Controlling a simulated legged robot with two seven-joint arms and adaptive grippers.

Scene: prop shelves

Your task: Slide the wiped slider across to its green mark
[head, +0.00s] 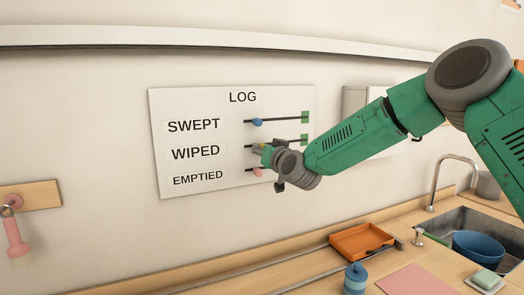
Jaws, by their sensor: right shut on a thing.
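A white LOG board (190,107) hangs on the wall with rows SWEPT, WIPED and EMPTIED. The WIPED row has a dark rail (288,144) with a green mark (304,140) at its right end. My right gripper (260,149) is shut at the left part of this rail, on the wiped slider, whose knob is mostly hidden by the fingers. The gripper is well left of the green mark. My left gripper is not in view.
A blue knob (257,122) sits on the rail above, and a pink knob (258,172) just below my gripper. My right forearm covers the lower right of the board. Below are a counter with an orange tray (362,241), a blue jar (355,279) and a sink (487,222).

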